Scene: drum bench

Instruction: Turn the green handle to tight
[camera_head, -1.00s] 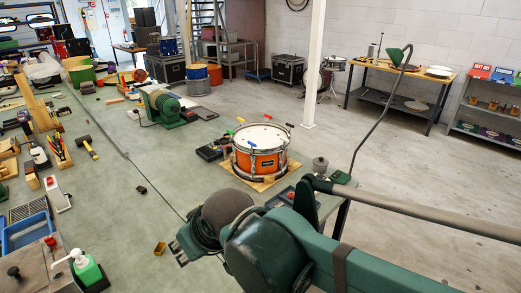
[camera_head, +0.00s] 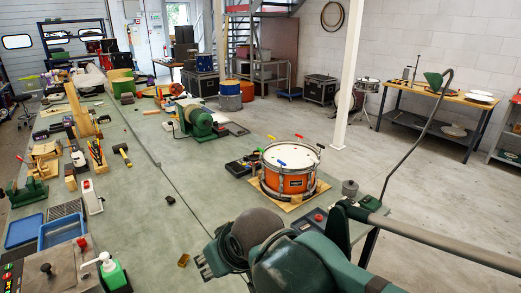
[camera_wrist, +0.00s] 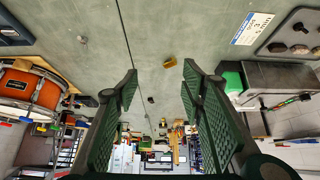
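An orange drum (camera_head: 289,172) with a white head stands on a wooden board on the bench. Small coloured handles sit around its rim: a blue handle (camera_head: 282,164), a red one (camera_head: 299,137), a yellow one (camera_head: 271,138) and a black one (camera_head: 320,146). The drum (camera_wrist: 32,90) also shows at the left edge of the wrist view. My gripper (camera_wrist: 160,72) is open and empty, its two green fingers wide apart above the bench. In the head view my gripper (camera_head: 204,265) is left of and nearer than the drum, well apart from it.
A grey canister (camera_head: 349,188) stands at the bench's right corner. The middle bench is fairly clear.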

